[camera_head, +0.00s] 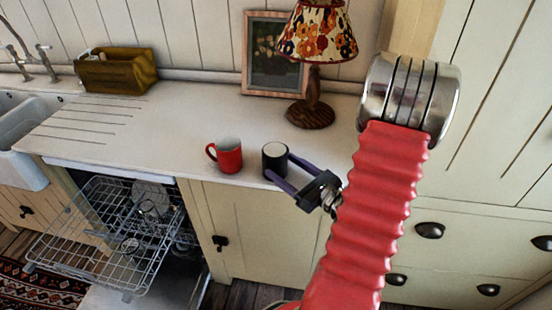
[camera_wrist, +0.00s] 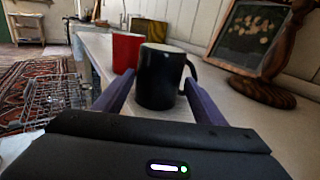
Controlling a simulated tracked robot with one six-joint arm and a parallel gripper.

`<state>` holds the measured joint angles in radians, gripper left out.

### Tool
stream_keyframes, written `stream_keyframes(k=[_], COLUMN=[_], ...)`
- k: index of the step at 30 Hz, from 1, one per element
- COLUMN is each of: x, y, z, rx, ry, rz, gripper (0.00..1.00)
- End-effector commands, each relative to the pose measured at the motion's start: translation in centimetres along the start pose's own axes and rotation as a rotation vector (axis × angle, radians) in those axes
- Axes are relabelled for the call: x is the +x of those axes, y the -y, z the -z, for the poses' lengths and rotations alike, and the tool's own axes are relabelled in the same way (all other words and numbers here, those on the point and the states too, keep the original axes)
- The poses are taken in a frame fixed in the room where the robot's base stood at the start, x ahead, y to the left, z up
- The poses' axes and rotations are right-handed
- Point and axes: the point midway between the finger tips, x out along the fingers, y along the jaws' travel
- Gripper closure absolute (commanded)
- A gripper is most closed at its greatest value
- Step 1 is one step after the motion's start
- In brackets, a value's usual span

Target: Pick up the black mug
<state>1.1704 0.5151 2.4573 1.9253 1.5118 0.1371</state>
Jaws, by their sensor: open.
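The black mug (camera_head: 275,161) stands upright near the front edge of the white counter, with a pale interior. In the wrist view the black mug (camera_wrist: 160,78) is close, its handle to the right. My gripper (camera_head: 277,168) is open, its two purple fingers on either side of the mug. In the wrist view my gripper (camera_wrist: 160,92) has one finger left and one right of the mug's body; I cannot tell whether they touch it. A red mug (camera_head: 228,156) stands just left of the black mug; it also shows behind it in the wrist view (camera_wrist: 126,52).
A patterned lamp (camera_head: 316,45) and a framed picture (camera_head: 272,58) stand at the back of the counter (camera_head: 190,115). An open dishwasher with a pulled-out rack (camera_head: 100,245) is below left. A wooden box (camera_head: 118,72) sits near the sink. The counter's middle is clear.

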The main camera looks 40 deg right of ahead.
Motion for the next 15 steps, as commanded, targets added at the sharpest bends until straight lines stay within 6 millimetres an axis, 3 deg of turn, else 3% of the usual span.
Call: stream_keyframes(k=[15], x=[0.99], y=[-0.17], z=[0.00], rx=[0.000], ry=[-0.001], rz=[-0.004], gripper=[0.36])
